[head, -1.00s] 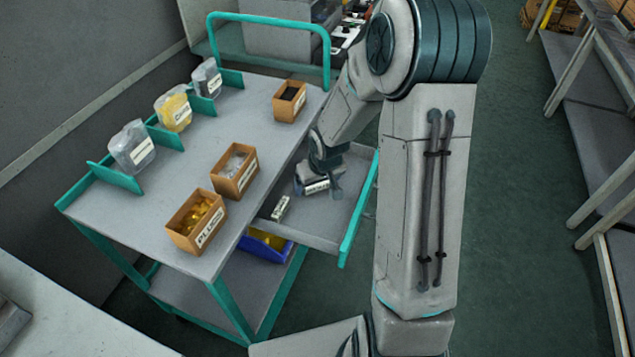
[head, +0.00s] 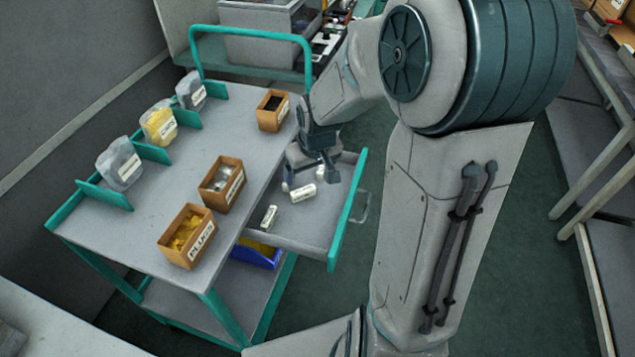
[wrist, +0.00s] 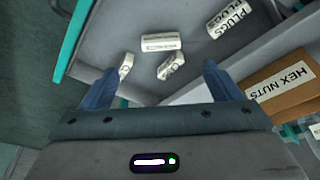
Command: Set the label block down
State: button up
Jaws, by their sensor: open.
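My gripper (head: 312,177) is open, with its fingers over the cart's pulled-out drawer (head: 310,225). In the wrist view the two fingers (wrist: 160,70) are spread apart with nothing clamped between them. A white label block (head: 303,193) lies on the drawer floor just below the gripper; I take it to be the one in the wrist view (wrist: 161,42), its text too small to read. Another label block (head: 269,217) lies nearer the drawer's front left; in the wrist view a block reads PLUGS (wrist: 229,18). Two more white blocks (wrist: 171,65) (wrist: 125,65) show near the fingertips, partly hidden in the head view.
The cart top (head: 150,200) holds a PLUGS bin (head: 187,236), a middle bin (head: 221,185), a far bin (head: 272,110) and several clear containers. The wrist view shows a HEX NUTS bin (wrist: 285,92) close right of the gripper. A blue bin (head: 257,254) sits below.

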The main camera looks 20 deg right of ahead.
jog(key=s+r+m, duration=0.1)
jog(key=s+r, duration=0.3)
jog(key=s, duration=0.4)
jog(key=s+a+r+m, duration=0.1)
jog(key=s+r, duration=0.4)
jog(key=s, duration=0.4)
jog(key=shift+s+a+r+g, duration=0.25)
jog(key=shift+r+g, duration=0.05)
